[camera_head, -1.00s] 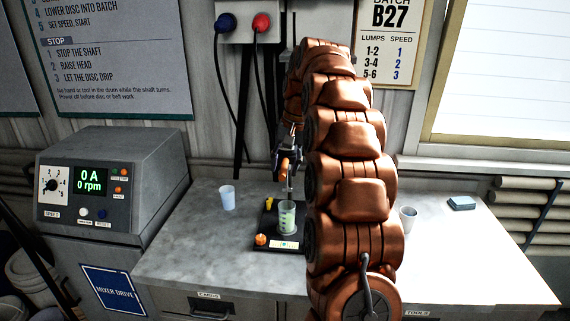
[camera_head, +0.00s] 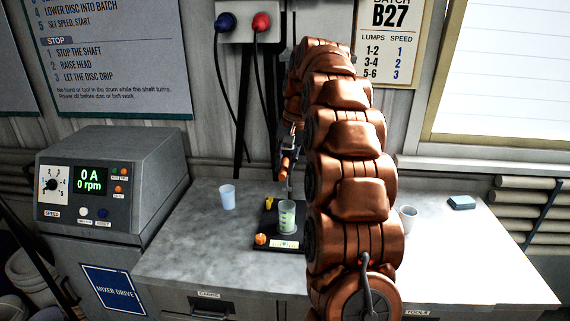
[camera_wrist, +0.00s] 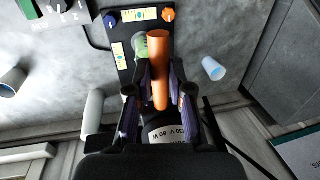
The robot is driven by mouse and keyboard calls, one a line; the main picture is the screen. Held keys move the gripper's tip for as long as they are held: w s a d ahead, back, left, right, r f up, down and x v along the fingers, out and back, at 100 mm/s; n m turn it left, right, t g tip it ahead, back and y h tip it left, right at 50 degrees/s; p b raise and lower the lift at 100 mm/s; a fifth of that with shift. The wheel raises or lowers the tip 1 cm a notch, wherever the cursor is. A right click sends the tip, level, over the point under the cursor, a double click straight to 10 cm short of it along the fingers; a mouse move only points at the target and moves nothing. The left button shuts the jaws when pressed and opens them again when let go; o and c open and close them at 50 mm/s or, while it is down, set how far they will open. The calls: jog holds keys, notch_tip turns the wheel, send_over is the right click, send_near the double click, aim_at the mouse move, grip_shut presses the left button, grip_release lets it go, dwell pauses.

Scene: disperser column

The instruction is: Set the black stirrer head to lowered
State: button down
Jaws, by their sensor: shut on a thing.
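The black stirrer head (camera_wrist: 168,134), with a white rating label, shows between my fingers in the wrist view. An orange-copper bar (camera_wrist: 160,62) stands out from it. My gripper (camera_wrist: 159,92) is shut around this bar, one finger on each side. In the head view the bar (camera_head: 286,166) hangs tilted above the small bench stand. My arm hides most of the stirrer head there. A thin shaft (camera_head: 289,186) runs down toward a beaker with green contents (camera_head: 287,218). I cannot tell whether its tip is inside the beaker.
The stand's dark base (camera_head: 262,243) carries an orange knob (camera_head: 260,239). A pale cup (camera_head: 227,197) stands left of it, another cup (camera_head: 408,218) right of my arm. A grey mixer drive box (camera_head: 110,180) reads 0 rpm. The bench front is clear.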

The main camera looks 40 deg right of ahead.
notch_tip(320, 180, down, 14)
jog(key=b, duration=0.7)
jog(key=shift+r, duration=0.15)
jog(key=c, duration=1.1)
grip_release()
jog(key=shift+o, duration=0.2)
jog(key=shift+r, duration=0.1)
notch_tip(320, 180, up, 7)
jog(key=s+d, duration=0.1)
jog(key=shift+r, duration=0.15)
